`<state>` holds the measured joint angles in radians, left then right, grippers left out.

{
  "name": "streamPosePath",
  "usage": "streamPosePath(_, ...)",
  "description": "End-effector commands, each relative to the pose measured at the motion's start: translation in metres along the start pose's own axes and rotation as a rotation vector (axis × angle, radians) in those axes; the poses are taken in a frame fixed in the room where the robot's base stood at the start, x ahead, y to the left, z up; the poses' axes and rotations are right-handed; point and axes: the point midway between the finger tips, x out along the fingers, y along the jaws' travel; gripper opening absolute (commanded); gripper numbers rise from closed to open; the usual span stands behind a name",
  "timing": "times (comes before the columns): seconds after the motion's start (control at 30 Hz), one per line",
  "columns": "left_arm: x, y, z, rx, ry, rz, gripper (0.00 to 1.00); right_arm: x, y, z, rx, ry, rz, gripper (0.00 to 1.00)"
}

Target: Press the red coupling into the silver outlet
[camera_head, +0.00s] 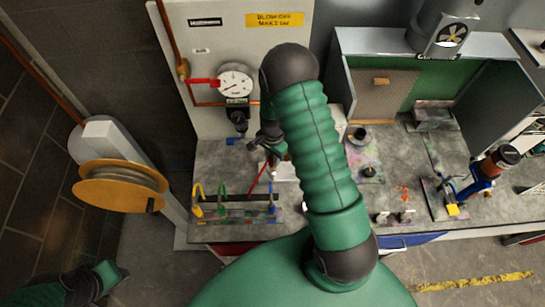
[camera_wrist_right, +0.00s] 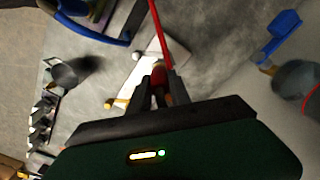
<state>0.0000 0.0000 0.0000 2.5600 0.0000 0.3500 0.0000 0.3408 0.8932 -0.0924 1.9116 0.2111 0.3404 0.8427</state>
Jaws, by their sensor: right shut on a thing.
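My right gripper (camera_head: 268,150) is above the bench, below the gauge and regulator, partly behind my own arm. In the right wrist view its two fingers (camera_wrist_right: 160,90) are shut on the red coupling (camera_wrist_right: 158,76). A red hose (camera_wrist_right: 157,22) runs from the coupling; in the head view the red hose (camera_head: 260,180) slants down to a rack. The coupling itself is too small to make out in the head view. I cannot pick out the silver outlet with certainty; a blue lever (camera_head: 236,141) shows below the regulator (camera_head: 237,115). Part of my left arm (camera_head: 95,280) shows at bottom left; its jaws are unclear.
A rack (camera_head: 235,208) with yellow, green and blue hoses stands on the bench's front left. A round gauge (camera_head: 235,83) is on the wall panel. A hose reel (camera_head: 120,187) is at left. The spray booth (camera_head: 388,45) and a blue-red tool (camera_head: 490,170) are at right.

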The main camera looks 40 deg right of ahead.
Motion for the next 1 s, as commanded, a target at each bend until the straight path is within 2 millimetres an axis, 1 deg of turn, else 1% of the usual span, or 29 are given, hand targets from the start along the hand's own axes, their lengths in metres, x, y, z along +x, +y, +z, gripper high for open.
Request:
streamPosePath(0.77,0.014,0.0,0.003,0.0,0.0,0.0,0.36,0.019,0.0,0.001,0.0,-0.001,0.001,0.0)
streamPosePath(0.8,0.013,0.0,0.003,0.0,0.0,0.0,0.36,0.018,0.0,0.001,0.0,-0.001,0.001,0.28)
streamPosePath(0.97,0.013,0.0,0.003,0.0,0.0,0.0,0.36,0.017,0.0,0.001,0.0,-0.001,0.001,0.49)
streamPosePath(1.0,0.013,0.0,0.003,0.0,0.0,0.0,0.36,0.017,0.0,0.001,0.0,-0.001,0.001,0.49)
